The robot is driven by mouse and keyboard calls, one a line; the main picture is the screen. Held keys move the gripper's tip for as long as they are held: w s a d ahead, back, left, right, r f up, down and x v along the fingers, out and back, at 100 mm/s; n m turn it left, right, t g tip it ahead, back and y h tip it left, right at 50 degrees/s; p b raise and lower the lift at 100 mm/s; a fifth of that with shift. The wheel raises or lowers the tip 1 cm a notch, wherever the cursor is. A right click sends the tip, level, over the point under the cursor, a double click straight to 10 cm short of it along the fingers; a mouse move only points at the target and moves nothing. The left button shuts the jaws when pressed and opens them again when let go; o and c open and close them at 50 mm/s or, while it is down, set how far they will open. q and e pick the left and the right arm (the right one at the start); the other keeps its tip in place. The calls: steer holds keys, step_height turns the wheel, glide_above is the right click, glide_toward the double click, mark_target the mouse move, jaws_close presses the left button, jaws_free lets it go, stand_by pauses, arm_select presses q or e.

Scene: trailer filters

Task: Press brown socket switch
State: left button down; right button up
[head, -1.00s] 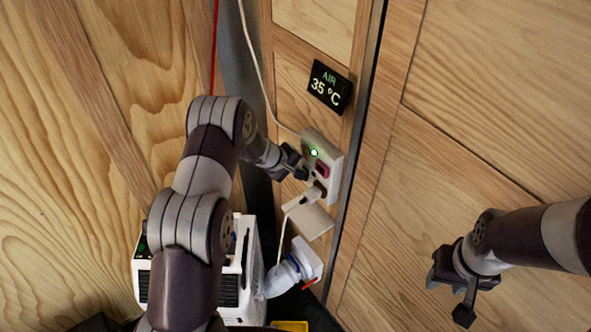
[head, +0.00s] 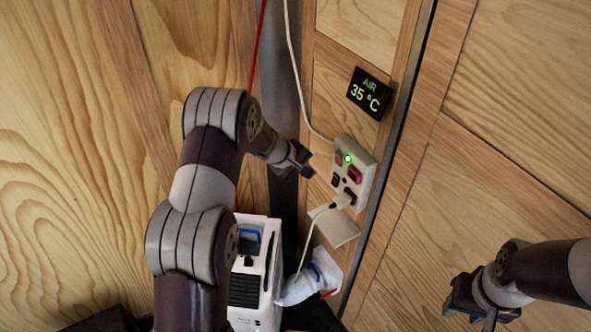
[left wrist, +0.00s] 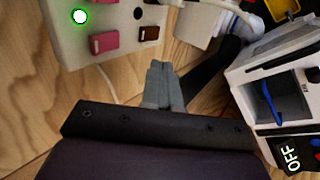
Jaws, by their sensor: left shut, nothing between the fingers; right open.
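A pale socket panel (head: 367,167) is on the wooden wall in the head view, with a lit green light, pinkish-red switches and a plugged-in white plug. A brown switch (head: 335,180) sits on its lower left side; in the left wrist view a dark brownish switch (left wrist: 148,33) shows beside a pink switch (left wrist: 103,42). My left gripper (head: 305,160) is shut and empty, just left of the panel with a small gap. Its closed fingers also show in the left wrist view (left wrist: 163,82), below the panel's edge. My right gripper (head: 470,311) is open and empty at lower right, away from the panel.
A black display (head: 369,93) reading AIR 35 °C is above the panel. A white cable hangs down to the panel. A white machine (head: 256,275) with a hose stands below; its screen reads OFF (left wrist: 294,158) in the left wrist view. A small ledge (head: 335,228) is under the plug.

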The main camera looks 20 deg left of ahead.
arm_select(q)
steer(key=s+d+r+m+g+y, duration=0.1)
steer(key=s+m, duration=0.4)
steer(key=s, duration=0.9)
steer(key=s+d+r+m+g+y+b, duration=0.1)
steer(key=s+d+r+m+g+y, duration=0.1)
steer(key=s, duration=1.2)
steer(key=shift+s+d+r+m+g+y, duration=0.15)
steer(key=shift+r+m+g+y, duration=0.9)
steer(key=shift+m, duration=0.75)
arm_select(e)
steer(key=shift+w+d+f, duration=0.15)
steer(key=shift+w+f, duration=0.2)
steer(key=shift+f, duration=0.2)
steer(key=shift+w+d+f, duration=0.15)
steer(key=shift+w+f, duration=0.2)
steer(key=shift+f, duration=0.2)
